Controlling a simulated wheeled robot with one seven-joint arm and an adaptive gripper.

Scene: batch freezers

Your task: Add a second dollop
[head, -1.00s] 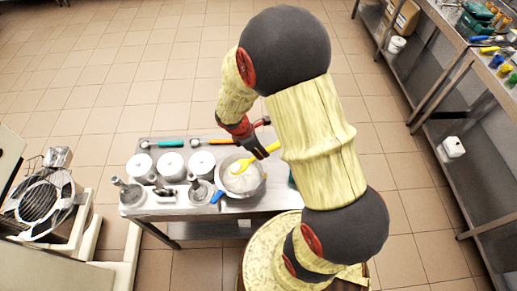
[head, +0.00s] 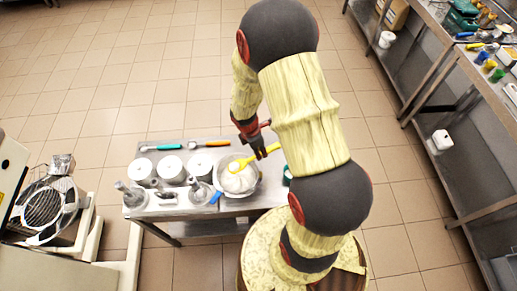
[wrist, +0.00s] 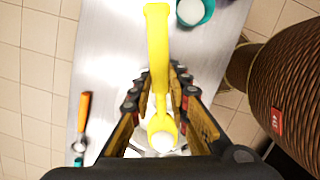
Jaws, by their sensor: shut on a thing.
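My gripper (head: 262,152) is shut on the handle of a yellow scoop (head: 240,163), over the right side of a metal bowl (head: 256,188). In the wrist view the fingers (wrist: 163,92) close around the yellow scoop (wrist: 158,45), whose bowl end carries a white lump. The metal bowl holds a white mass (head: 238,181); the scoop's head is over it, and I cannot tell whether they touch. A teal cup (head: 287,176) stands right of the bowl, partly hidden by my arm. In the wrist view the teal cup (wrist: 209,14) has white stuff inside.
Several white lidded tubs (head: 171,168) stand left of the bowl, with metal bottles (head: 131,195) in front. A teal-handled tool (head: 160,147) and an orange-handled tool (head: 209,143) lie at the back edge. A blue-handled tool (head: 215,198) lies by the bowl.

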